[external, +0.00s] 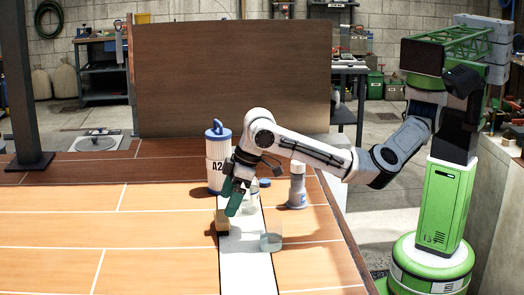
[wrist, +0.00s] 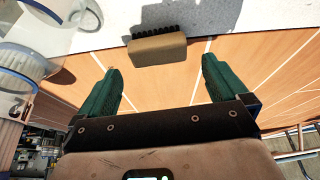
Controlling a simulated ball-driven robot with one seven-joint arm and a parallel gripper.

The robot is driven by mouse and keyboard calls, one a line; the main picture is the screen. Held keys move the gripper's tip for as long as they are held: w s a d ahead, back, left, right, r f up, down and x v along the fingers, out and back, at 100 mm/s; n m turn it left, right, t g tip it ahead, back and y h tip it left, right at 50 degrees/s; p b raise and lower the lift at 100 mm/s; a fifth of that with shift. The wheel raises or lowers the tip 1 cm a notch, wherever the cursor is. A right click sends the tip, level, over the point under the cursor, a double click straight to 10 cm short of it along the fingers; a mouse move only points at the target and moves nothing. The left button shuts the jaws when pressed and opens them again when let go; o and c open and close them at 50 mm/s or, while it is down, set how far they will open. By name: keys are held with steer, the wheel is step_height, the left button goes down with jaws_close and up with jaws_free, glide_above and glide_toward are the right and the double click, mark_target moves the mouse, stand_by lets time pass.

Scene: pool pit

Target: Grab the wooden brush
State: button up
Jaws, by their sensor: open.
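The wooden brush (wrist: 158,49) shows in the wrist view at the top centre. It is a tan block with a row of dark bristles along its far edge, by the white strip. In the external view the brush (external: 222,222) is a small tan block on the table, at the left edge of the white strip, just below my gripper. My gripper (external: 236,198) has green fingers and points down. In the wrist view my gripper (wrist: 157,78) is open and empty, with its fingers wide apart. The brush lies ahead of the gap between them, apart from both fingers.
A white canister (external: 216,160) with a blue lid stands just behind my gripper. A grey-white bottle (external: 297,186) stands to the right. A clear glass (external: 271,241) stands in front, on the white strip (external: 245,270). The orange table left of the brush is clear.

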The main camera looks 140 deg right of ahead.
mark_target(221, 215)
steer(key=shift+p+x, duration=0.3)
steer(key=shift+x, duration=2.8)
steer(key=shift+d, duration=0.15)
steer(key=c, duration=0.8)
steer(key=shift+r, duration=0.1)
